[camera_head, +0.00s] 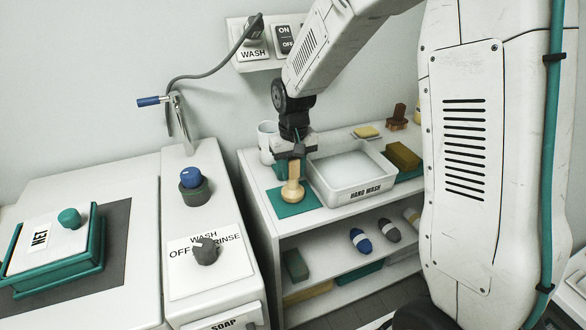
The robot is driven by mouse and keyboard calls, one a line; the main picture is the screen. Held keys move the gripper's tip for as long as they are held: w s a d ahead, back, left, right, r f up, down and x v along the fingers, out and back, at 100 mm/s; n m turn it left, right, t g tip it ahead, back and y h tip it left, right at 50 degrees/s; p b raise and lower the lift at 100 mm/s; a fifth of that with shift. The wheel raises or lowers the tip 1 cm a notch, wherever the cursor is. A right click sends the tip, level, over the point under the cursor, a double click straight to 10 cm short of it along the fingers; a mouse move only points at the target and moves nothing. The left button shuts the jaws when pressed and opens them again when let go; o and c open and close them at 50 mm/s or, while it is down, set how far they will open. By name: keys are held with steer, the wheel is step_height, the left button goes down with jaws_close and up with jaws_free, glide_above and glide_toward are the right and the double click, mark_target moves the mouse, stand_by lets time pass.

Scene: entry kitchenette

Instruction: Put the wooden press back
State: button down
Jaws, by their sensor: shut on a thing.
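The wooden press (292,191) is a pale wooden piece with a round wide base and a narrower handle. It stands upright over a teal mat (285,209) on the top of the white shelf unit. My gripper (291,166) points down and is shut on the upper part of the press. Whether the base touches the mat or hangs just above it, I cannot tell. The fingers hide part of the handle.
A white HAND WASH basin (351,192) stands close to the right of the press. A white cup (266,144) is behind my gripper to the left. A sponge-like block (403,156) lies further right. The washing counter (213,285) with knobs is at the left.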

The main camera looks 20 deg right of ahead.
steer(key=shift+f, duration=0.2)
steer(key=c, duration=1.1)
jaws_free()
steer(key=shift+o, duration=0.2)
steer(key=shift+r, duration=0.1)
